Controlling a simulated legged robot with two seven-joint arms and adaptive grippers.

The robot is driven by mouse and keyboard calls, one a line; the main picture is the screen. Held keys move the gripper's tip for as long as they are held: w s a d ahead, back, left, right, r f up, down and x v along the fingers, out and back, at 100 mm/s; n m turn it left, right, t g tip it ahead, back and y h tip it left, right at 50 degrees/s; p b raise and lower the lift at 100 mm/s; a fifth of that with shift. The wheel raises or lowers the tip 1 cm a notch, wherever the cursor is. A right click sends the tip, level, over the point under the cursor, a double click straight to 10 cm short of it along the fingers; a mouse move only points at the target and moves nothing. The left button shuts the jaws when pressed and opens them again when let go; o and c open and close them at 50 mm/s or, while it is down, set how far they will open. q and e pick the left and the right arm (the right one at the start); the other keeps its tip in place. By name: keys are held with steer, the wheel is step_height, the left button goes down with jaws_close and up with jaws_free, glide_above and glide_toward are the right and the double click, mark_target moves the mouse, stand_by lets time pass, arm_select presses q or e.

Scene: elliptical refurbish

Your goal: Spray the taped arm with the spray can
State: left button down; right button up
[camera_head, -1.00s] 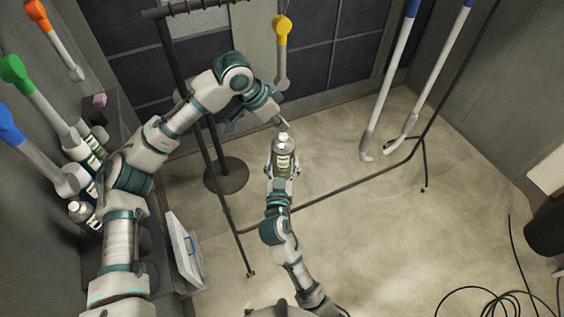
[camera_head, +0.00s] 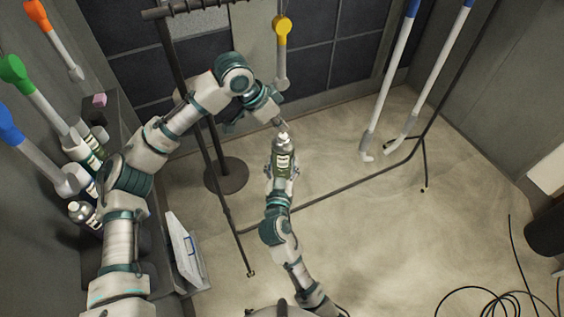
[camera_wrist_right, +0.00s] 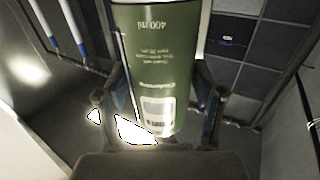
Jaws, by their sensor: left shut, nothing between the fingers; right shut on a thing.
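A green spray can (camera_head: 282,163) with a pale top stands roughly upright in the middle of the head view. My right gripper (camera_head: 281,172) is shut around its lower part, and the can's green side fills the middle of the right wrist view (camera_wrist_right: 155,60) between the fingers. My left gripper (camera_head: 279,122) is shut and empty, with its tip right by the can's top; whether they touch I cannot tell. An arm with a yellow end (camera_head: 281,50) hangs behind, above the can. Blue-ended pale arms (camera_head: 390,85) hang at the right. No spray shows.
Orange-, green- and blue-ended arms (camera_head: 37,93) are along the left wall. More cans (camera_head: 82,213) stand on a dark shelf there. A dark rack (camera_head: 330,193) with a round base (camera_head: 226,175) stands around my arms. Cables (camera_head: 490,300) lie at lower right; the floor between is clear.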

arm_select(q)
steer(key=shift+f, duration=0.25)
steer(key=shift+f, duration=0.8)
steer(key=shift+r, duration=2.55)
steer(key=v, duration=1.2)
steer(key=shift+w+f, duration=0.1)
